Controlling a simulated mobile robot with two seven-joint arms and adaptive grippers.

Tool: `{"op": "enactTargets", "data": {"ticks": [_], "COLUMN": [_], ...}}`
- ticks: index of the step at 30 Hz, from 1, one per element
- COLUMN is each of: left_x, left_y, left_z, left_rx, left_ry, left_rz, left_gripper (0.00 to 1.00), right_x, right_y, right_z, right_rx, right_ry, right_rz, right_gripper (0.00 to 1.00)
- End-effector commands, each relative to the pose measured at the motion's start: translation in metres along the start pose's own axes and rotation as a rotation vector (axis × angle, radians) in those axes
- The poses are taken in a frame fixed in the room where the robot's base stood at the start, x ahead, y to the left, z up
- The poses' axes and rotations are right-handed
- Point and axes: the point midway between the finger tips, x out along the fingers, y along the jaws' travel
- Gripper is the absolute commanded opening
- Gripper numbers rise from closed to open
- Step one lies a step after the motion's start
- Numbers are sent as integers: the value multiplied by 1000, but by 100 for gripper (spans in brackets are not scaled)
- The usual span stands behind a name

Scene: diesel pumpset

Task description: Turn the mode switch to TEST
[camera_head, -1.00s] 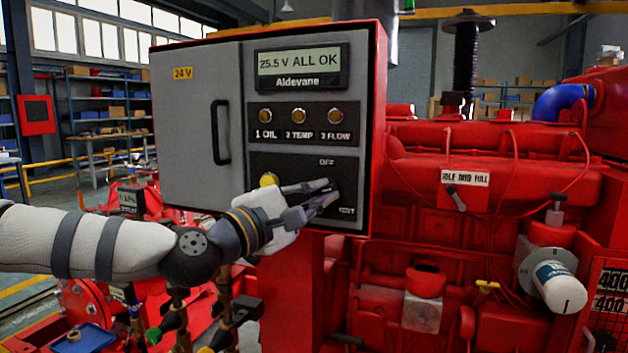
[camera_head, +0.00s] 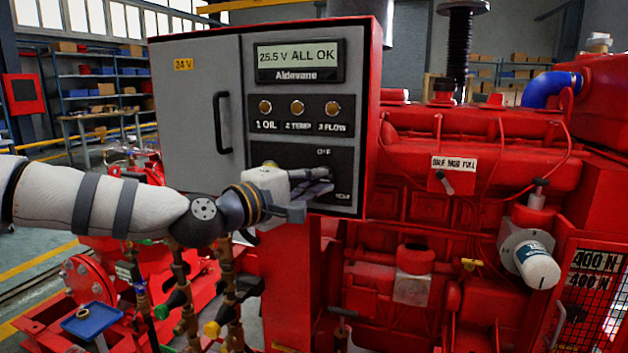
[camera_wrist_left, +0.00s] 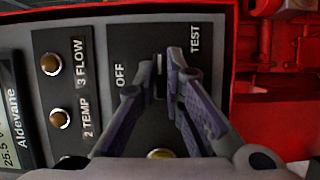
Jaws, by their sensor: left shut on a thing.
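The mode switch (camera_wrist_left: 158,75) is on the black lower panel (camera_head: 290,155) of the grey and red control box, between the labels OFF (camera_wrist_left: 120,73) and TEST (camera_wrist_left: 195,40). In the left wrist view its narrow dark handle shows between my fingertips. My left gripper (camera_head: 326,180) reaches in from the left and is shut on the switch; it also shows in the left wrist view (camera_wrist_left: 163,85). The fingers hide part of the switch, so I cannot tell its exact angle. My right gripper is not in view.
The display (camera_head: 298,61) reads "25.5 V ALL OK". Three amber lamps sit below it, labelled 1 OIL, 2 TEMP and 3 FLOW. A yellow round part (camera_wrist_left: 160,153) lies under my gripper. The red engine (camera_head: 470,150) stands right of the box; a door handle (camera_head: 222,122) projects at left.

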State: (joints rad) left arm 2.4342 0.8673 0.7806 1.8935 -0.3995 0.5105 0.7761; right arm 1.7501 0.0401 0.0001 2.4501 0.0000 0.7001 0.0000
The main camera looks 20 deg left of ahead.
Motion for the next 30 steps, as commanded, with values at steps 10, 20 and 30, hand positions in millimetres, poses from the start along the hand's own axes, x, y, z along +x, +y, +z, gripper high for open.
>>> {"op": "enactTargets", "data": {"ticks": [10, 20, 30], "left_x": [0, -8, -96], "left_y": [2, 1, 3], "left_z": [-1, -2, -1], "left_rx": [3, -1, -3], "left_ry": [3, 3, 3], "left_rz": [6, 3, 10], "left_gripper": [30, 30, 30], "right_x": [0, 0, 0], "right_y": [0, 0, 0], "right_z": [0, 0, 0], "right_rx": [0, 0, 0], "right_ry": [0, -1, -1], "right_rz": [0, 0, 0], "right_gripper": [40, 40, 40]}}
